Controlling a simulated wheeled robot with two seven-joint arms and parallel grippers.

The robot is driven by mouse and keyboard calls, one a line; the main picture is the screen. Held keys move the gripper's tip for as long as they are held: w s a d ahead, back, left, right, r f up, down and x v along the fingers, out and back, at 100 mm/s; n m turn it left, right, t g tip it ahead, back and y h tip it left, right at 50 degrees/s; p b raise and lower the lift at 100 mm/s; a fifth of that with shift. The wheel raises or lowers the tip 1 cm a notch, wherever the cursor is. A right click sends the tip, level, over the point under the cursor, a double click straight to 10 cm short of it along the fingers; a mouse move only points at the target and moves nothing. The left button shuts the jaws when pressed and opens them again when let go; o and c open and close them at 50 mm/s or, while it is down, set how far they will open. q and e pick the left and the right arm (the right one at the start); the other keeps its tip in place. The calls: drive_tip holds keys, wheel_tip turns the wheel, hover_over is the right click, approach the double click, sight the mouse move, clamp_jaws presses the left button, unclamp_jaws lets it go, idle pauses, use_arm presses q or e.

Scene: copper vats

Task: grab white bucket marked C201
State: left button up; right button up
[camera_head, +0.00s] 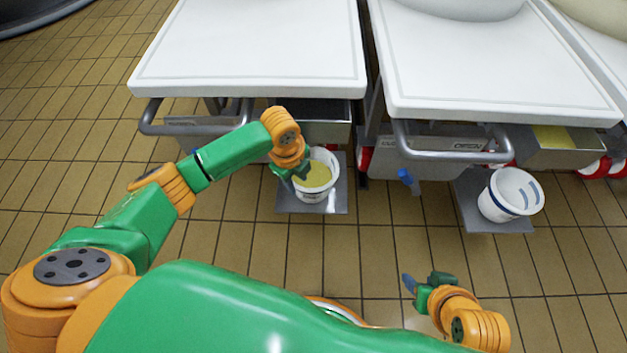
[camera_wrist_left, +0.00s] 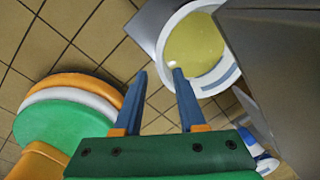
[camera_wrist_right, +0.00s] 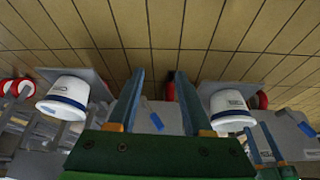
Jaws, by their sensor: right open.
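A white bucket (camera_head: 313,196) holding yellow liquid stands upright on a grey plate below the left table. It also shows in the left wrist view (camera_wrist_left: 215,78) and the right wrist view (camera_wrist_right: 229,112). A second white bucket (camera_head: 497,207) with a dark blue band stands on the right plate; it also shows in the right wrist view (camera_wrist_right: 64,98). The labels are too small to read. My left gripper (camera_head: 288,176) is at the left rim of the yellow-filled bucket. Its fingers (camera_wrist_left: 160,72) are apart with nothing between them. My right gripper (camera_head: 424,283) is open and empty above the floor.
Two white tables (camera_head: 255,50) (camera_head: 490,60) with grey push handles (camera_head: 455,155) stand above the buckets. A blue lever (camera_head: 405,176) hangs between the buckets. Red wheels (camera_head: 594,167) sit under the tables. The tiled floor in front is clear.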

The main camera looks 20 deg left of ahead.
sight(298, 184)
drive_tip(key=w+a+r+t+y+b, duration=0.2)
drive_tip(key=w+a+r+t, duration=0.2)
drive_tip(key=w+r+t, duration=0.6)
use_arm(q)
drive_tip(key=f, duration=0.2)
drive_tip(key=w+f+b, duration=0.1)
drive_tip(key=f, duration=0.1)
drive_tip(key=shift+w+a+f, duration=0.2)
drive_tip(key=shift+f, duration=0.1)
drive_tip(key=shift+f+b, duration=0.75)
drive_tip(key=shift+w, duration=0.1)
use_arm(e)
wheel_tip(298, 184, up, 17)
drive_tip(key=a+n+t+y, duration=0.1)
drive_tip(key=t+y, duration=0.3)
drive_tip(key=t, duration=0.4)
drive_tip(key=shift+s+a+n, duration=0.3)
drive_tip(key=shift+s+n, duration=0.05)
drive_tip(key=shift+n, duration=0.05)
use_arm(q)
clamp_jaws()
